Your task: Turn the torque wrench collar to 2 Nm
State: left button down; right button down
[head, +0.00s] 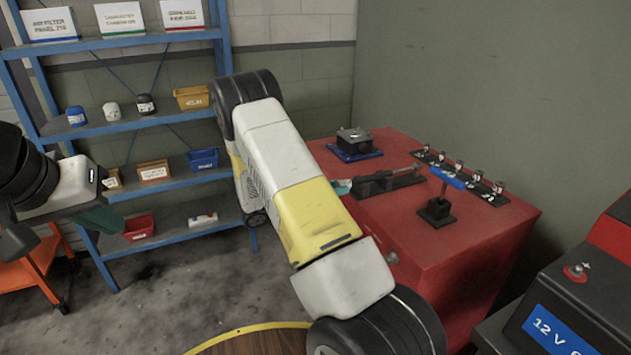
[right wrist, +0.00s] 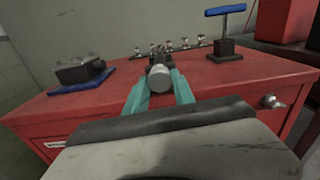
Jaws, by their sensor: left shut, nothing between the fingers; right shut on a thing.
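The torque wrench (head: 388,182) lies in a dark holder on top of the red cabinet (head: 450,240). In the right wrist view its round grey collar end (right wrist: 159,79) faces me between the teal fingers. My right gripper (head: 343,187) is shut on this collar end; in the head view my arm partly hides it. The right wrist view shows the gripper's two fingers (right wrist: 160,88) on either side of the collar. The scale marks cannot be read. My left gripper (head: 104,220) is shut and empty, hanging at the left in front of the shelf, far from the wrench.
A blue T-handle tool (head: 447,178) stands in a black block right of the wrench. A row of small metal parts (head: 470,178) lies behind. A metal block on a blue mat (head: 354,146) sits at the back left. A blue shelf (head: 150,122) with bins stands left.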

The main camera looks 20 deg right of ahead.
jog(key=shift+w+r+m, duration=0.1)
jog(key=shift+m, duration=7.6)
jog(key=c, duration=1)
grip_release()
jog(key=shift+c, duration=0.2)
